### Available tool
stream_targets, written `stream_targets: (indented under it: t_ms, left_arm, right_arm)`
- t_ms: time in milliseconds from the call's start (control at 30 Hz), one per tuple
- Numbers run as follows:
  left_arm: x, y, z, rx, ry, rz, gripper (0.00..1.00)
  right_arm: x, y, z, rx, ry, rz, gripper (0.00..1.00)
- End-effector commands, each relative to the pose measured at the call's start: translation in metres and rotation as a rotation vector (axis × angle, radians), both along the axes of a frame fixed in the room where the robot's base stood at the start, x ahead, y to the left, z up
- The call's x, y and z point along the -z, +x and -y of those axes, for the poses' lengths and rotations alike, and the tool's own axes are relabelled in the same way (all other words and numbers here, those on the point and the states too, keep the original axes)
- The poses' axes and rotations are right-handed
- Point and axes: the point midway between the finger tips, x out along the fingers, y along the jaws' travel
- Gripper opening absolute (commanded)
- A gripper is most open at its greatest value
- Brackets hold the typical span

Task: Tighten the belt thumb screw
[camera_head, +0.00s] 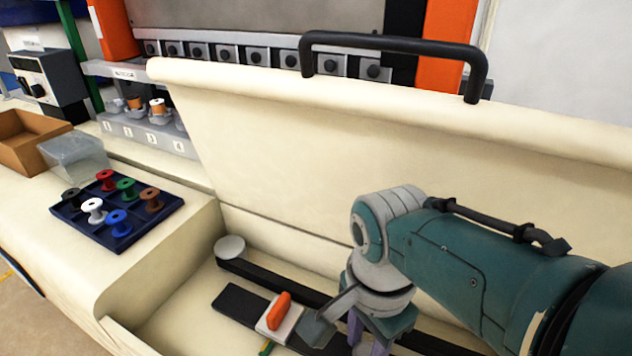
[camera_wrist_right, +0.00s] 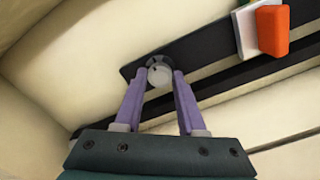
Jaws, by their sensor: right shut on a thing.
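In the right wrist view, the belt thumb screw (camera_wrist_right: 159,76) is a small round grey knob at the end of a black bar. My right gripper (camera_wrist_right: 164,76) has its two purple fingers on either side of the knob and is shut on it. In the head view, my right gripper (camera_head: 362,338) reaches down into the open cream housing, and its fingertips and the knob are hidden or cut off there. A black belt (camera_head: 275,284) runs along the housing past a pale round roller (camera_head: 231,248). My left gripper is not in view.
An orange lever (camera_head: 280,311) on a white block sits left of my right gripper on a dark plate (camera_head: 238,303). The raised cream cover (camera_head: 400,130) with a black handle (camera_head: 390,44) stands behind my arm. A dark spool tray (camera_head: 160,222) lies at left.

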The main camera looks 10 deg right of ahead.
Motion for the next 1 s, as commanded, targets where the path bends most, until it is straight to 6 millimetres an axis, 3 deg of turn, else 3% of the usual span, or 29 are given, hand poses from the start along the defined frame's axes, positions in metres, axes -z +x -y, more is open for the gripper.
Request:
stream_targets:
  t_ms: [267, 300, 533, 833, 1000]
  left_arm:
    - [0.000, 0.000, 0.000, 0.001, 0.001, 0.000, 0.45]
    - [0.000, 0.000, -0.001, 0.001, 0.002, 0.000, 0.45]
    - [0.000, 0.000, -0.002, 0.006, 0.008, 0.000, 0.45]
    - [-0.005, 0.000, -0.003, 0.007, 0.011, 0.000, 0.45]
    - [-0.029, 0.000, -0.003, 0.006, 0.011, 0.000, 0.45]
  right_arm:
    - [0.000, 0.000, 0.001, -0.001, -0.001, 0.002, 0.00]
    - [0.000, 0.000, 0.001, -0.001, -0.001, 0.002, 0.44]
    - [0.000, 0.000, 0.000, -0.001, -0.001, 0.000, 0.69]
    - [-0.005, 0.000, 0.000, -0.002, 0.000, 0.000, 0.69]
    - [-0.037, 0.000, 0.000, -0.001, 0.000, 0.002, 0.69]
